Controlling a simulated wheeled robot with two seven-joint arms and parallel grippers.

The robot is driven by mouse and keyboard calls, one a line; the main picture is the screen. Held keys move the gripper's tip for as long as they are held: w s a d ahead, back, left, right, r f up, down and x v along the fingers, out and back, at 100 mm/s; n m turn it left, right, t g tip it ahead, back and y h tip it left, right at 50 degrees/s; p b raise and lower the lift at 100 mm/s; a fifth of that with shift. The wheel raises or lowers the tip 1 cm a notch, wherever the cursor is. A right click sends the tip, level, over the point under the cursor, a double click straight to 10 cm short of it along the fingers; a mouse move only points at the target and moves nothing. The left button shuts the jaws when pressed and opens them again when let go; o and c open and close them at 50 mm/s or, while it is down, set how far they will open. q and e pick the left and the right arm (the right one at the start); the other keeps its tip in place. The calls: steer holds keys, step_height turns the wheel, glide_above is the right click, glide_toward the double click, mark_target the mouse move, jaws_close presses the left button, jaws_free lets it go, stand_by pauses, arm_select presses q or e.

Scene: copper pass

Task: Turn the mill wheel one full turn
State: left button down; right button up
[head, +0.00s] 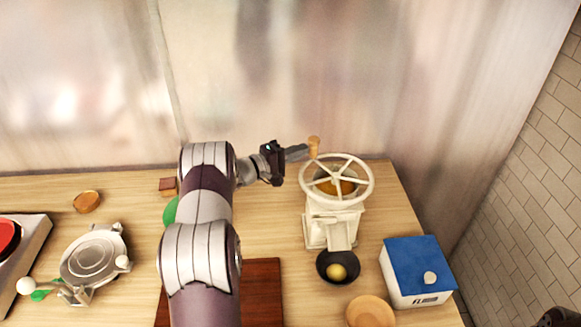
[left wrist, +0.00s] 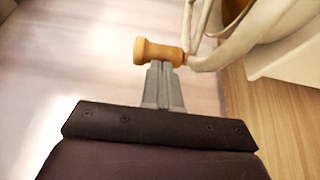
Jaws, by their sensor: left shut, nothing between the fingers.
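The mill is a white body (head: 320,226) with a spoked white wheel (head: 345,158) on top; the wheel's rim also shows in the left wrist view (left wrist: 255,43). A wooden knob (head: 314,146) stands up from the rim at the wheel's far left. My left gripper (head: 306,151) is shut and empty, its fingertips at the knob's left side. In the left wrist view the closed fingers (left wrist: 164,68) end right at the knob (left wrist: 157,52); I cannot tell whether they touch it. A dark bowl (head: 322,277) with a yellow ball sits under the mill's spout. My right gripper is not in view.
A blue-topped white box (head: 392,275) stands right of the mill, and a wooden dish (head: 369,312) lies in front. A brown board (head: 262,292) lies beneath my left arm. A round silver appliance (head: 93,257) is at the left. A metallic wall rises behind the counter.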

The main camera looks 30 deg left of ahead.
mark_target(315, 142)
arm_select(q)
steer(key=w, duration=0.1)
steer(key=w+d+m+h+b, duration=0.1)
steer(key=w, duration=0.1)
steer(key=w+g+h, duration=0.1)
steer(key=w, duration=0.1)
steer(key=shift+d+m, duration=0.3)
steer(key=shift+d, duration=0.05)
steer(key=shift+w+d+r+b, duration=0.1)
steer(key=shift+w+d+b, duration=0.25)
steer(key=shift+w, duration=0.1)
